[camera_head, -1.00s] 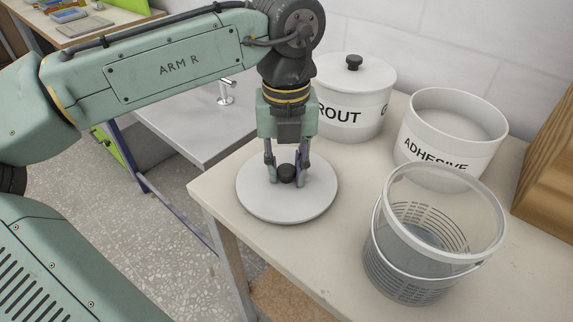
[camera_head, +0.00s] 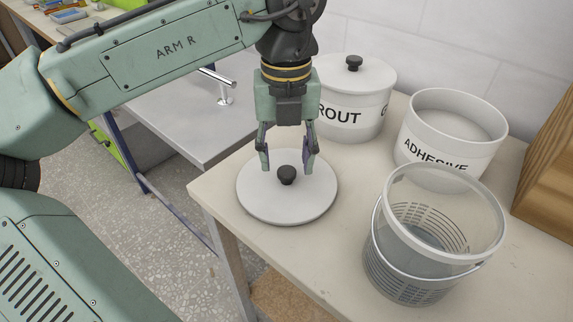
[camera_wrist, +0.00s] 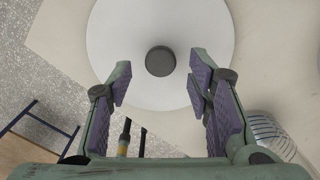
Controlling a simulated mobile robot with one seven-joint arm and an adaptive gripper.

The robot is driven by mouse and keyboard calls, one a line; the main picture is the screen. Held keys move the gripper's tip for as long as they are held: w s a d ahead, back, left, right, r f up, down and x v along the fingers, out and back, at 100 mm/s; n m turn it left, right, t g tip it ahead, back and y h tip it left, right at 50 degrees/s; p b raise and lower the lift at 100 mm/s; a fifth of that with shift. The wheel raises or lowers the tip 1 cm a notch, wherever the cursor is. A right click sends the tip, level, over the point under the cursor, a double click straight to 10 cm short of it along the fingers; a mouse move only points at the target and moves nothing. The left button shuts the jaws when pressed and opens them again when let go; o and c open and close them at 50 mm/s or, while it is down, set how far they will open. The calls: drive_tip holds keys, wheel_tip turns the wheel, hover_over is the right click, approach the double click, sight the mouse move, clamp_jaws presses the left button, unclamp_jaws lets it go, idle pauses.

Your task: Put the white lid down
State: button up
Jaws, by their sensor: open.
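The white lid (camera_head: 288,205) is a round disc with a black knob (camera_head: 287,175). It lies flat on the table near the front left corner. My gripper (camera_head: 288,168) is open above the lid, its fingers on either side of the knob and apart from it. In the wrist view the lid (camera_wrist: 120,40) and its knob (camera_wrist: 160,61) show between and beyond my open fingers (camera_wrist: 158,82). The open white pot marked ADHESIVE (camera_head: 432,150) stands to the right, without a lid on it.
A lidded white pot marked GROUT (camera_head: 345,118) stands behind my gripper. A clear-rimmed grey basket (camera_head: 412,270) stands at the front right of the table (camera_head: 300,262). A wooden box (camera_head: 550,170) is at the right edge. A grey sink counter (camera_head: 190,125) lies left.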

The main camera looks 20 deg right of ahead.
sight(287, 171)
wheel_tip(287, 171, up, 9)
idle(0.3)
